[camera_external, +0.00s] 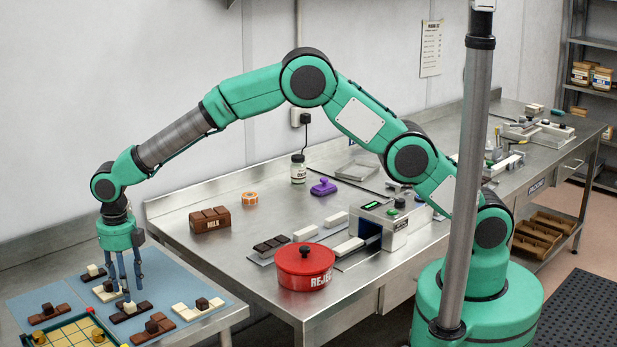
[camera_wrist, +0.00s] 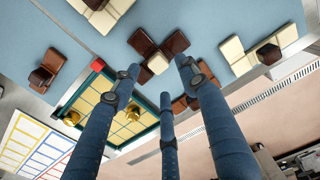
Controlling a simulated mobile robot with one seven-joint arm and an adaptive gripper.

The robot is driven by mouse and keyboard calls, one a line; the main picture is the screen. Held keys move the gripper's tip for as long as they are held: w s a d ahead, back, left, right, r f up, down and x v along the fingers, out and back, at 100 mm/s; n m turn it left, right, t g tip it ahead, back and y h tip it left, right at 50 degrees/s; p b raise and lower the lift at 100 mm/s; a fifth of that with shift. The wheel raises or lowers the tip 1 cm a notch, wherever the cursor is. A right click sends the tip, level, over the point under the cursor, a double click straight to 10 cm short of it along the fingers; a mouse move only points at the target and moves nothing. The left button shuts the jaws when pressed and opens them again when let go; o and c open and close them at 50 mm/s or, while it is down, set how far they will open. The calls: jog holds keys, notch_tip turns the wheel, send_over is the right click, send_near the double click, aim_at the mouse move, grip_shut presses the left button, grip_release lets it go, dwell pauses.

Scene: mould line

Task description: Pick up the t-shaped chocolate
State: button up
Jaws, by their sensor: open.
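Several chocolates of small blocks lie on a blue mat (camera_external: 200,285). Directly below my gripper (camera_external: 127,294) is a dark brown chocolate with a cream block (camera_external: 122,316); in the wrist view this chocolate (camera_wrist: 174,43) lies just beyond the fingertips, its brown blocks branching around the cream one. It looks T-shaped, but I cannot tell its full outline. My gripper (camera_wrist: 162,92) has three blue fingers, spread apart with nothing between them. A cream chocolate with a brown block (camera_external: 188,313) lies to the right; it also shows in the wrist view (camera_wrist: 239,57).
A brown chocolate (camera_external: 153,331) lies close in front, partly behind a finger in the wrist view. A green-edged yellow grid tray (camera_external: 60,334) stands at the front left.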

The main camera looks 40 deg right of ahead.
aim_at(126, 305)
jog(key=shift+a+f+b, duration=0.1)
jog(key=shift+f+b, duration=0.45)
jog(key=shift+f, duration=1.95)
jog(key=shift+c, duration=0.2)
grip_shut()
